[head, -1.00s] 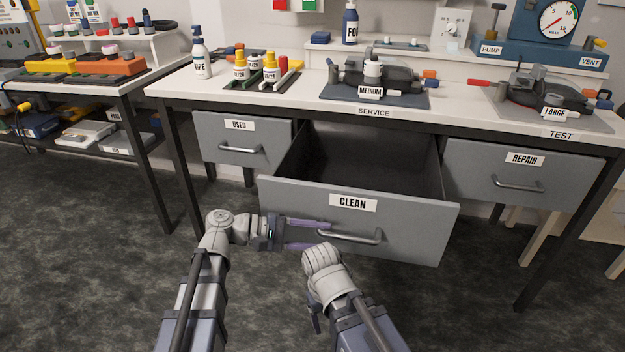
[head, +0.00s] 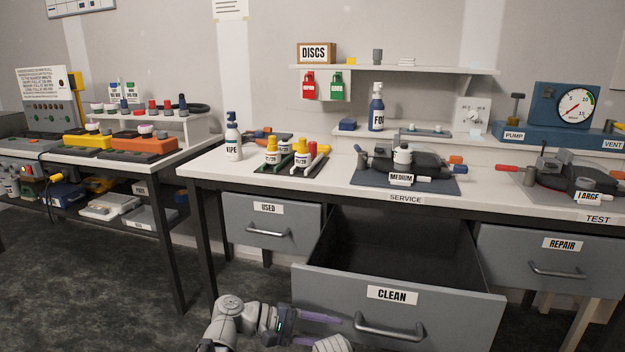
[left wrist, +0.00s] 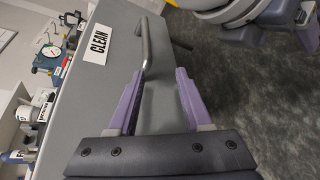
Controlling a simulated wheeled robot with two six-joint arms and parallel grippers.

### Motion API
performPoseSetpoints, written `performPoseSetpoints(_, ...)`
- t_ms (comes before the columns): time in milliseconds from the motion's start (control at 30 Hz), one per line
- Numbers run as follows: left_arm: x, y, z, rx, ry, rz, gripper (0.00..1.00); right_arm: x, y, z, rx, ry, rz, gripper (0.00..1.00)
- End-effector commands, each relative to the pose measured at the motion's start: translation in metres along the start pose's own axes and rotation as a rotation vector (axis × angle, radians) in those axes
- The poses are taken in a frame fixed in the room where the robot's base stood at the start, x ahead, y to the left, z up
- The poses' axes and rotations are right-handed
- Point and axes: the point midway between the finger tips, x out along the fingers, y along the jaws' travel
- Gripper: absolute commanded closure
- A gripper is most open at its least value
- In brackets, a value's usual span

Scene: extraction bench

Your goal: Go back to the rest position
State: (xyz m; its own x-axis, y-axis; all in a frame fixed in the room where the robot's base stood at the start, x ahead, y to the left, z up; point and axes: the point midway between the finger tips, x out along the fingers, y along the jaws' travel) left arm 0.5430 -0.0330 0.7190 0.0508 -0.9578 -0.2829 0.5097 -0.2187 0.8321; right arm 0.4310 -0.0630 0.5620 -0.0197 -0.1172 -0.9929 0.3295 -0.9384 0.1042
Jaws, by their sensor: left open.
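The grey drawer labelled CLEAN (head: 440,308) is pulled out, and its inside looks empty. Its bar handle (head: 390,328) is on the front. My left gripper (head: 328,330) is open, with purple fingers beside the left end of the handle. In the left wrist view the open jaws (left wrist: 158,100) face the drawer front (left wrist: 95,85), and the handle (left wrist: 147,48) lies ahead, between the finger lines. No grip on it shows. My right gripper (left wrist: 305,30) shows partly at the top right of that view; its jaw opening is unclear. In the head view only its arm shows, at the bottom edge.
Drawers USED (head: 270,212) and REPAIR (head: 550,245) are shut. The service bench (head: 330,186) carries bottles, the MEDIUM device (head: 402,165) and the LARGE device (head: 570,178). A side bench (head: 150,158) stands at left. Dark floor (head: 90,270) is open at lower left.

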Motion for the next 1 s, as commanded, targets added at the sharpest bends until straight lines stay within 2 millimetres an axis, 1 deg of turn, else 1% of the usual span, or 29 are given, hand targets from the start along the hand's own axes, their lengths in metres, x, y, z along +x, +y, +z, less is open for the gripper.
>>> performPoseSetpoints(267,-0.002,-0.031,-0.010,0.066,0.074,-0.128,0.50,0.000,0.000,0.000,0.000,0.000,0.000,0.26)
performPoseSetpoints(433,-0.009,-0.065,-0.022,0.141,0.145,-0.275,0.50,0.000,0.000,0.000,0.000,0.000,0.000,0.26)
performPoseSetpoints(567,-0.023,-0.098,-0.033,0.217,0.209,-0.433,0.50,0.000,0.000,0.000,0.000,0.000,0.000,0.26)
performPoseSetpoints(667,-0.042,-0.128,-0.043,0.292,0.261,-0.595,0.50,0.000,0.000,0.000,0.000,0.000,0.000,0.26)
performPoseSetpoints(700,-0.051,-0.139,-0.046,0.323,0.281,-0.667,0.50,0.000,0.000,0.000,0.000,0.000,0.000,0.26)
performPoseSetpoints(800,-0.077,-0.164,-0.054,0.393,0.318,-0.835,0.50,0.000,0.000,0.000,0.000,0.000,0.000,0.26)
performPoseSetpoints(900,-0.103,-0.181,-0.060,0.450,0.341,-0.985,0.50,0.000,0.000,0.000,0.000,0.000,0.000,0.26)
performPoseSetpoints(1000,-0.128,-0.194,-0.063,0.498,0.354,-1.121,0.50,0.000,0.000,0.000,0.000,0.000,0.000,0.26)
